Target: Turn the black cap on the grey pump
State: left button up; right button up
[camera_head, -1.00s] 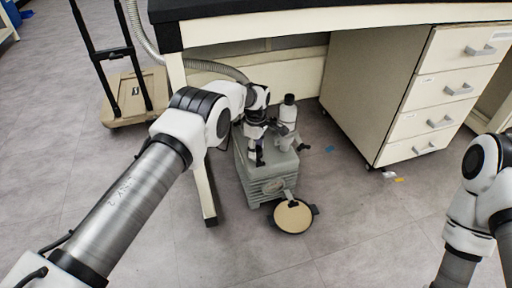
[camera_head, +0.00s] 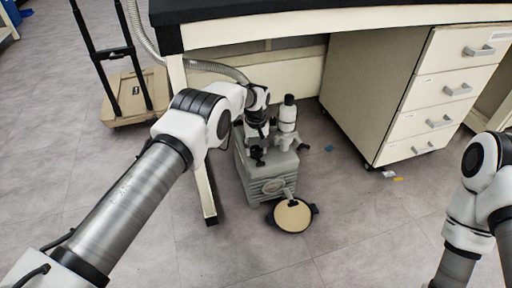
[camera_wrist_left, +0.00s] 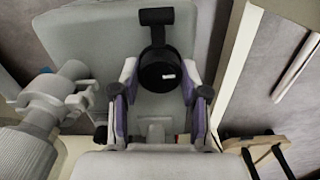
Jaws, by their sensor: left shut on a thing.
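The grey pump (camera_head: 266,187) stands on the floor under the bench, with a round tan-topped piece at its front. In the left wrist view the black cap (camera_wrist_left: 160,72) sits on the pump's top face (camera_wrist_left: 85,38), with a black tab sticking out beyond it. My left gripper (camera_wrist_left: 160,88) is over the pump, its two purple-padded fingers on either side of the cap, shut on it. In the head view the left gripper (camera_head: 257,152) is small and partly hidden by its own wrist. My right arm (camera_head: 472,195) is at the right edge; its gripper is out of view.
A grey-white cylinder with a black top (camera_head: 288,113) rises beside my left gripper. A bench leg (camera_head: 203,180) stands just left of the pump, and a drawer cabinet (camera_head: 405,95) to the right. A ribbed hose (camera_head: 215,67) runs behind.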

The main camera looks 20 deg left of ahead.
pick_arm(q)
jog(key=m, duration=0.4)
jog(key=shift+m, duration=0.3)
jog(key=m, duration=0.5)
jog(key=shift+f, duration=0.1)
jog(key=m, duration=1.5)
jog(key=shift+m, duration=0.4)
jog(key=m, duration=0.4)
jog(key=shift+m, duration=0.3)
jog(key=m, duration=1)
jog(key=shift+m, duration=0.3)
